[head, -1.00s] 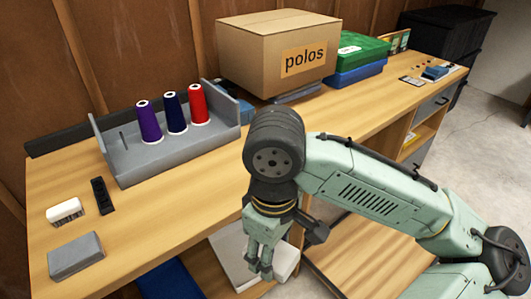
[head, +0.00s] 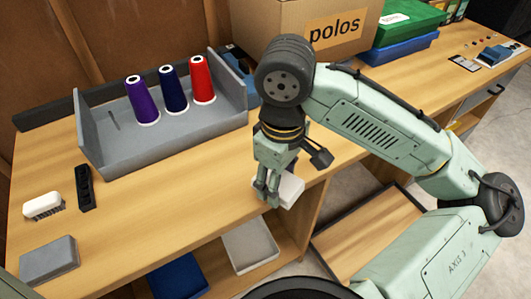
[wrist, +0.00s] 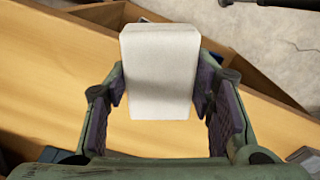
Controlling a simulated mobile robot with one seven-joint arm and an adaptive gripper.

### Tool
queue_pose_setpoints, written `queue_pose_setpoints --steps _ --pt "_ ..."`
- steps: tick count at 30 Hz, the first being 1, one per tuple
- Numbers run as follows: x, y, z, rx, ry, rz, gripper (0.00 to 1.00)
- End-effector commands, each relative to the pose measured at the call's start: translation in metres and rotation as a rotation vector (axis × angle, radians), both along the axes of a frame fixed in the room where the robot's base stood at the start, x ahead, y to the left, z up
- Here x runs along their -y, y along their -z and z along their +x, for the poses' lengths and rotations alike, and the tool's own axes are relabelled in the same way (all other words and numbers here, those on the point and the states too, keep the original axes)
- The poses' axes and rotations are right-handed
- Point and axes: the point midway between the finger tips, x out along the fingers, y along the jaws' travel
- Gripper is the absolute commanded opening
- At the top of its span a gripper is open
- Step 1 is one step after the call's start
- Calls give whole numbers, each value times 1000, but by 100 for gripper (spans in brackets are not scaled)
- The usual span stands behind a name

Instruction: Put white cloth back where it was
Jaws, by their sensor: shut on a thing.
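The white cloth (head: 291,189) shows as a pale folded block, partly hidden behind my gripper (head: 267,195) in the head view. My gripper is shut on it near the front edge of the wooden bench. In the wrist view the white cloth (wrist: 160,75) sits between the two dark finger pads, with bench top seen beyond and below it. I cannot tell whether its underside touches anything.
A grey tray (head: 110,150) holds purple, navy and red thread cones. A white brush (head: 43,205), a black piece (head: 86,188) and a grey block (head: 48,260) lie at left. The polos box (head: 285,25) stands behind.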

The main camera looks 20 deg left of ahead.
Motion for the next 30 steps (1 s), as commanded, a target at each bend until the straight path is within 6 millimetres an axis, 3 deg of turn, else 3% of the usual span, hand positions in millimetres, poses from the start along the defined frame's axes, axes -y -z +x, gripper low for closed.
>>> queue_pose_setpoints --steps 6,12,16,24,30 --pt "-37 3 45 -3 1 1 27" --pt "-56 8 70 -2 1 1 27" --pt "-59 13 74 -2 1 1 27" --pt "-59 44 74 -2 1 1 27" --pt "-59 44 74 0 1 0 27"
